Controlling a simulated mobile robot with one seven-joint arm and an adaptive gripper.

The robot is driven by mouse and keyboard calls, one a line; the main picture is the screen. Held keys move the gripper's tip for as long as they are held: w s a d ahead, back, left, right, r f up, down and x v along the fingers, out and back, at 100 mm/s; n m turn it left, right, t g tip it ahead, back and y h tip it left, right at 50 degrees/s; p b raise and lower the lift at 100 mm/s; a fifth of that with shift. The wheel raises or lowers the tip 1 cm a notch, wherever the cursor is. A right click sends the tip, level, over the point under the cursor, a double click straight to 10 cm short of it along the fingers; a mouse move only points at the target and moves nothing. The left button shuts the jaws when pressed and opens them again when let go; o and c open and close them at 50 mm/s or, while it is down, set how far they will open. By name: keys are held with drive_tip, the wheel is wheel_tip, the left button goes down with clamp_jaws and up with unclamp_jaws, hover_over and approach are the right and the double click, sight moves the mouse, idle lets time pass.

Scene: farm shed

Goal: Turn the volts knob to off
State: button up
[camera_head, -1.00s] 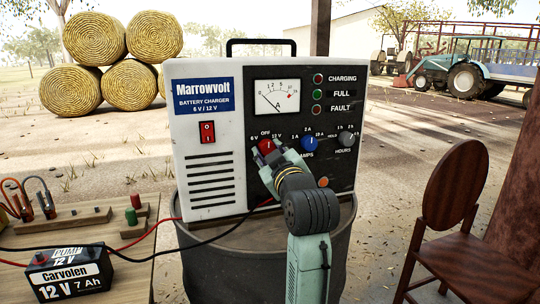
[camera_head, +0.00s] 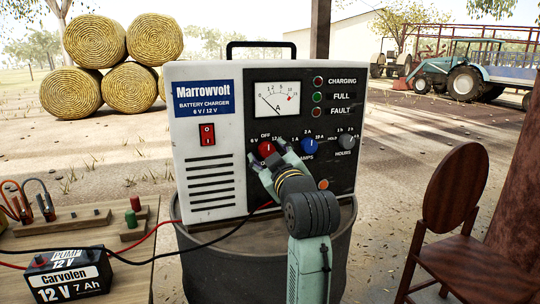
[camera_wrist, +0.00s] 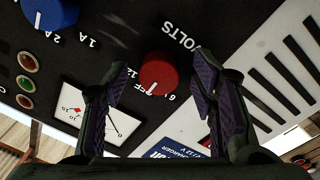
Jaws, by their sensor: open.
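The battery charger (camera_head: 205,215) has a red volts knob (camera_head: 266,149) below its meter, with 6 V, OFF and 12 V printed around it. In the wrist view the red knob (camera_wrist: 158,71) shows a white line at its rim, near OFF and toward the 6 V side. My gripper (camera_head: 267,154) is open in front of the panel, with one finger on each side of the knob. In the wrist view, gaps show between the knob and both fingers of my gripper (camera_wrist: 159,76). The 12 V label is partly hidden by a finger in the head view.
The blue amps knob (camera_head: 309,146) and grey hours knob (camera_head: 346,142) are to the right. The charger stands on a dark drum (camera_head: 340,240). A bench (camera_head: 120,248) with a battery (camera_head: 68,274) is at left, a wooden chair (camera_head: 447,205) at right. Cables cross in front.

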drive_tip(key=v, duration=1.2)
drive_tip(key=shift+a+r, duration=0.1)
drive_tip(key=shift+a, duration=0.05)
